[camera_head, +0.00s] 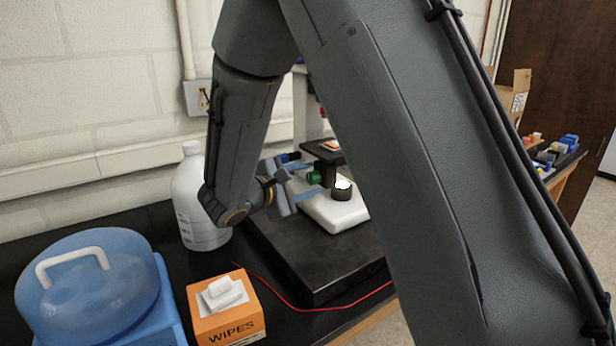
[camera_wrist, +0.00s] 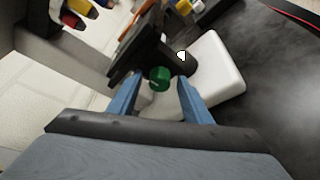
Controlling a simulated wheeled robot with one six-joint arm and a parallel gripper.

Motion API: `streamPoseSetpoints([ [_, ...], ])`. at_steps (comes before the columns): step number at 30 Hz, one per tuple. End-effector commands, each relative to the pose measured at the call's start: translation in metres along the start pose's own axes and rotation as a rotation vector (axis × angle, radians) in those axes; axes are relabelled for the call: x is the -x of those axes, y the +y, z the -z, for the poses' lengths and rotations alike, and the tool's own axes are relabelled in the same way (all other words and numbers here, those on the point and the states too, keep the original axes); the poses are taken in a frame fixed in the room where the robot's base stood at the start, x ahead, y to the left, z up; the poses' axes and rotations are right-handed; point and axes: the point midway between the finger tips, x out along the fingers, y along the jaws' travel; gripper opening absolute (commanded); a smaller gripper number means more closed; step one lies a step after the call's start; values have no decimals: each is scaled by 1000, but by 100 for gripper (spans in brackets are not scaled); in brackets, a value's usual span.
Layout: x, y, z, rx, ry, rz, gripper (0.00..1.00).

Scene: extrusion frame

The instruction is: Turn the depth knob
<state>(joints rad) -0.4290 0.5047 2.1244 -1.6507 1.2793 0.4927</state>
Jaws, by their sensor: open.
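A round green knob (camera_head: 313,177), which I take for the depth knob, sits on the side of a microscope-like device with a white base (camera_head: 338,214). In the wrist view the green knob (camera_wrist: 160,77) shows between and just past the two blue fingertips. My gripper (camera_head: 316,178) is open, with one finger on each side of the knob. In the wrist view my gripper (camera_wrist: 158,82) holds nothing. I cannot tell whether either finger touches the knob. My arm hides part of the device in the head view.
The device stands on a black slab (camera_head: 320,270). A white bottle (camera_head: 193,200) is left of my arm. An orange wipes box (camera_head: 225,312) and a blue lidded container (camera_head: 90,285) are at front left. A red cable (camera_head: 335,309) lies along the slab.

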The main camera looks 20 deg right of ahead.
Motion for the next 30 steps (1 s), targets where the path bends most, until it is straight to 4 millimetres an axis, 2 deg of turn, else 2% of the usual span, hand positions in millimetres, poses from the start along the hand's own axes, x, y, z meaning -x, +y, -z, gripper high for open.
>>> streamPoseSetpoints([
  [10,-3,0,1,0,3,-2,43],
  [17,-3,0,1,0,2,-2,4],
  [30,-2,2,0,91,2,38,4],
])
